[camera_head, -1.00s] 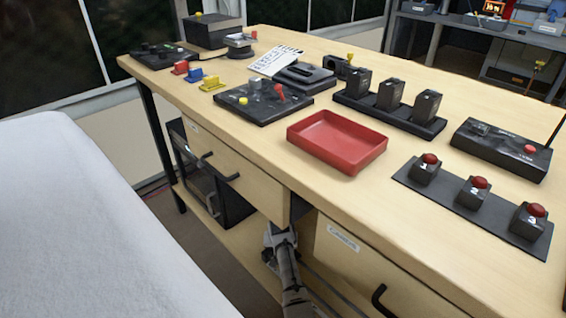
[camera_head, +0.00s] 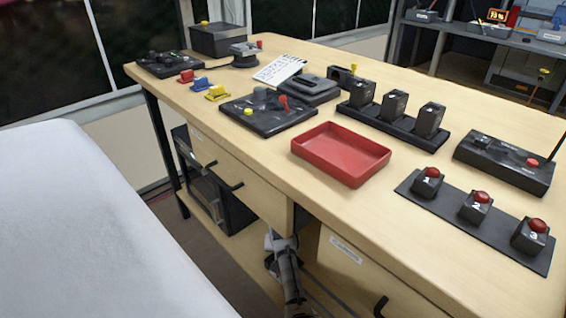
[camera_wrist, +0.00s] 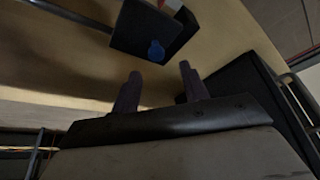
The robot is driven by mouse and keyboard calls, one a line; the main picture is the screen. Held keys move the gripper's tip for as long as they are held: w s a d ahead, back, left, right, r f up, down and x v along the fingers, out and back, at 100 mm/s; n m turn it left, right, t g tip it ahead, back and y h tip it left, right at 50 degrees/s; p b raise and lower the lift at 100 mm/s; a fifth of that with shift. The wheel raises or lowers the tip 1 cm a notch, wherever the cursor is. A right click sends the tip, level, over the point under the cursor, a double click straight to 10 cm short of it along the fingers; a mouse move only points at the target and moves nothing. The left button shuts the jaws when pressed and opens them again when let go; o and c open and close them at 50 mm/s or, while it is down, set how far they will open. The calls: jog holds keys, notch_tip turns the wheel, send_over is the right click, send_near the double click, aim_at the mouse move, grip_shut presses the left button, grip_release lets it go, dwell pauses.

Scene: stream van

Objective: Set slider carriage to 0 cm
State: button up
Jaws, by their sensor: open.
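I cannot clearly make out the slider carriage or its scale in either view. My gripper (camera_wrist: 160,72) is open and empty in the wrist view, its two dark fingers apart. Beyond the fingertips is a dark block with a round blue knob (camera_wrist: 156,51) on a tan surface; I cannot tell whether it belongs to the slider. In the head view my arm is low at the workbench's front, beside the gap between the drawers, and my fingers are not clear there.
The workbench (camera_head: 300,107) holds a red tray (camera_head: 340,153), a panel with a red lever (camera_head: 284,102), a three-button strip (camera_head: 450,213), a black box with an antenna (camera_head: 500,166) and several small devices. A white-covered surface (camera_head: 80,220) fills the left foreground.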

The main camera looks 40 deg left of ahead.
jog(key=shift+v, duration=1.25)
